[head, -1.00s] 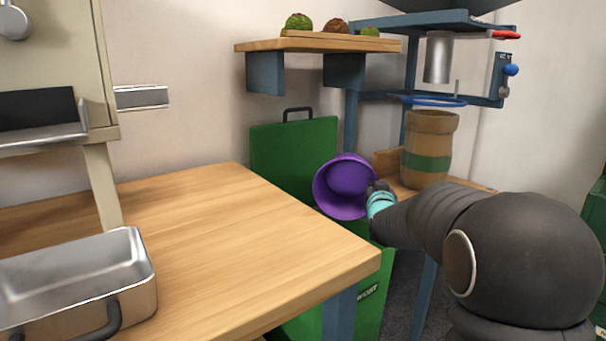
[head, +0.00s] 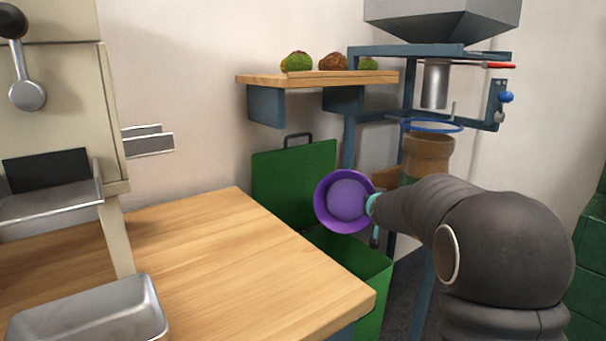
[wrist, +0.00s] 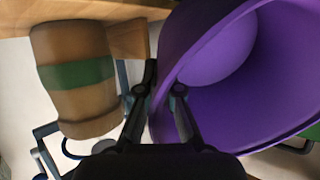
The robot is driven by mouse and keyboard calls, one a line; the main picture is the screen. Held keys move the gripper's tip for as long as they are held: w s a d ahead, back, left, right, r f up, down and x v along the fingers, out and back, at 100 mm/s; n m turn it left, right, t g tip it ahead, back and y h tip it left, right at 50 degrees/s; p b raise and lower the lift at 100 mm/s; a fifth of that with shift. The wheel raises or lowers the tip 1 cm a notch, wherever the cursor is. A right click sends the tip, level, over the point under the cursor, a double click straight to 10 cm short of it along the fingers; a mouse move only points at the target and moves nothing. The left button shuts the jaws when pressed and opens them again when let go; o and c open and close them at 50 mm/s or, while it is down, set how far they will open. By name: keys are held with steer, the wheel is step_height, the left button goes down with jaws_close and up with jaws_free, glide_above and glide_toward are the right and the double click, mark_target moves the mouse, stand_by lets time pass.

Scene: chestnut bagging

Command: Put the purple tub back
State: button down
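The purple tub (head: 325,217) hangs in the air at the end of my arm in the head view, its open mouth turned toward the camera. It looks empty inside. It fills the right side of the wrist view (wrist: 285,100), tilted, with its rim between the fingers. My gripper (wrist: 165,95) is shut on the tub's wall. In the head view my gripper (head: 371,204) is small and partly hidden at the tub's right side. Below and behind the tub is an open green bin (head: 372,285), its lid (head: 290,180) raised.
A wooden table (head: 240,250) with a metal tray (head: 90,318) is at left. A brown barrel-like container with a green band (wrist: 75,73) stands under a blue ring (head: 432,125) and hopper (head: 445,20). A shelf (head: 300,77) with burrs is above.

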steer(key=shift+w+d+r+g+p, duration=0.1)
steer(key=shift+w+r+g+p, duration=0.35)
steer(key=shift+p, duration=2.05)
steer(key=shift+f+g+p, duration=0.15)
steer(key=shift+g+p, duration=0.35)
steer(key=shift+g, duration=0.05)
